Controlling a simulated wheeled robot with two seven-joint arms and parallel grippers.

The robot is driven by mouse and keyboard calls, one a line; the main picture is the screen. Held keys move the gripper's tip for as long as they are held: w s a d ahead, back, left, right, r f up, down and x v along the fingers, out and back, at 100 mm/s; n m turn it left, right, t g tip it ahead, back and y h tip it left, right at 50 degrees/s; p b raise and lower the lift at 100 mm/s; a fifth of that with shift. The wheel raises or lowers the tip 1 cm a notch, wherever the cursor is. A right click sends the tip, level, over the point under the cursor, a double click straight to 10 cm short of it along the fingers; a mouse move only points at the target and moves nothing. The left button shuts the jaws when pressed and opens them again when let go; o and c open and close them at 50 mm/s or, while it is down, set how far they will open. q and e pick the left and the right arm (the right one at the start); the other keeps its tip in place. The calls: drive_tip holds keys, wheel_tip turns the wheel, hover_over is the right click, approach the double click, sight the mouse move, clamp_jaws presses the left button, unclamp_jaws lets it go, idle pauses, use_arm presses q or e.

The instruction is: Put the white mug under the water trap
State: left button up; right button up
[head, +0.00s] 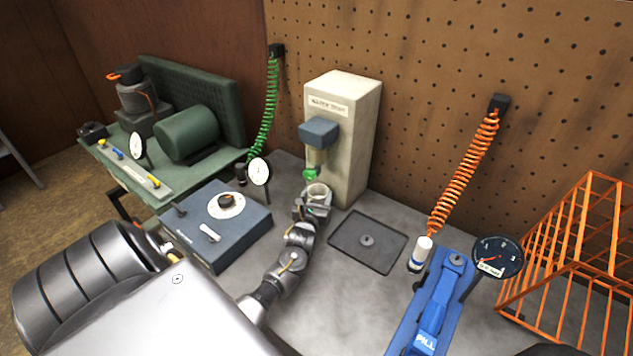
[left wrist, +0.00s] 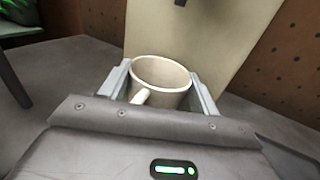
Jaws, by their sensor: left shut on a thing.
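The white mug (head: 318,192) is upright in my left gripper (head: 312,208), at the front foot of the water trap (head: 352,130). In the head view the mug sits just below the trap's green valve (head: 310,174) and clear bowl. The left wrist view shows the mug (left wrist: 162,80) between the two fingers of the left gripper (left wrist: 160,92), its handle toward the wrist. The left gripper is shut on the mug. I cannot tell whether the mug's base touches the bench. My right gripper is not in view.
A blue-grey box with a dial (head: 217,222) stands left of my arm. A dark tray (head: 368,240) lies to the right, with bare bench around it. A blue jack-like tool (head: 432,305), a gauge (head: 497,257) and an orange wire rack (head: 578,262) stand further right.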

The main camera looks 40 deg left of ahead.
sight(317, 202)
use_arm(q)
wheel_tip(317, 202, down, 3)
drive_tip(key=shift+r+p, duration=0.1)
drive_tip(key=shift+p, duration=0.3)
drive_tip(key=shift+f, duration=0.2)
drive_tip(key=shift+f, duration=0.15)
drive_tip(key=o, duration=1)
